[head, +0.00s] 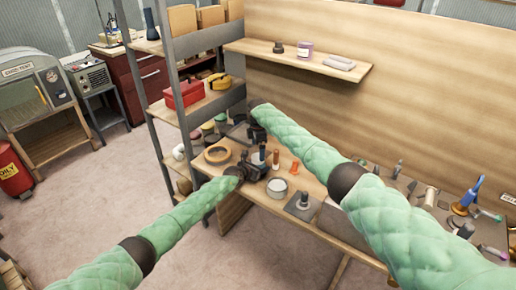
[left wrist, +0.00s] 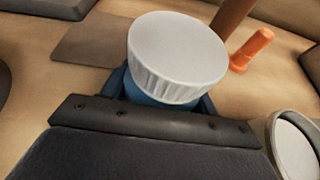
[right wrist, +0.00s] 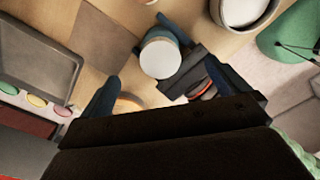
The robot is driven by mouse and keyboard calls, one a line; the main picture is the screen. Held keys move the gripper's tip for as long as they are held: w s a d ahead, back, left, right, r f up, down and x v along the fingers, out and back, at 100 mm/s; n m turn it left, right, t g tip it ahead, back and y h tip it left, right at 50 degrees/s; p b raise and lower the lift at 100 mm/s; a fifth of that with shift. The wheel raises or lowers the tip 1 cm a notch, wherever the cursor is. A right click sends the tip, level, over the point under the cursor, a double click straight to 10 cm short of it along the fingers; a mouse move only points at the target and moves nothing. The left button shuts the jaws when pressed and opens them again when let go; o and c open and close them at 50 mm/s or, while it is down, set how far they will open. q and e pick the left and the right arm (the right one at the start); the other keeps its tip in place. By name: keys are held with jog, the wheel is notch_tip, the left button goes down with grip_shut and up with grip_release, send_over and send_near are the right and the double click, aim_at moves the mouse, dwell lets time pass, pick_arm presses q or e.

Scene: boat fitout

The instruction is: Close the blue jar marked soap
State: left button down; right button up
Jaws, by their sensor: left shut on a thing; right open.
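The blue jar (left wrist: 150,94) stands upright in the left wrist view, with a white ribbed lid (left wrist: 178,50) on its top. I cannot tell how tightly the lid sits, and no soap marking is readable. My left gripper (head: 250,170) is shut around the jar's blue body below the lid. In the right wrist view the white lid (right wrist: 160,57) shows from above, ahead of my right gripper (right wrist: 160,85). The right gripper is open, its two fingers spread apart with nothing between them. In the head view the jar is mostly hidden by the grippers.
On the bench are a tan ring (head: 217,154), an orange peg (left wrist: 252,48), a brown cylinder (left wrist: 232,14) and a round white-topped container (head: 277,187) close to the jar. A dark tray (right wrist: 38,55) lies to the left in the right wrist view. A shelf post (head: 168,90) stands behind.

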notch_tip(320, 180, up, 12)
dwell(0.6)
pick_arm(q)
jog(key=shift+c, duration=1.6)
grip_release()
jog(key=shift+s+a+r, duration=0.15)
jog(key=shift+s+a, duration=0.05)
jog(key=shift+s, duration=0.05)
jog(key=p+v, duration=0.2)
jog(key=v, duration=0.2)
jog(key=shift+s+a+r, duration=0.1)
jog(key=shift+s+a, duration=0.05)
jog(key=shift+s, duration=0.1)
jog(key=shift+v, duration=1.2)
pick_arm(e)
jog(key=shift+r, duration=1)
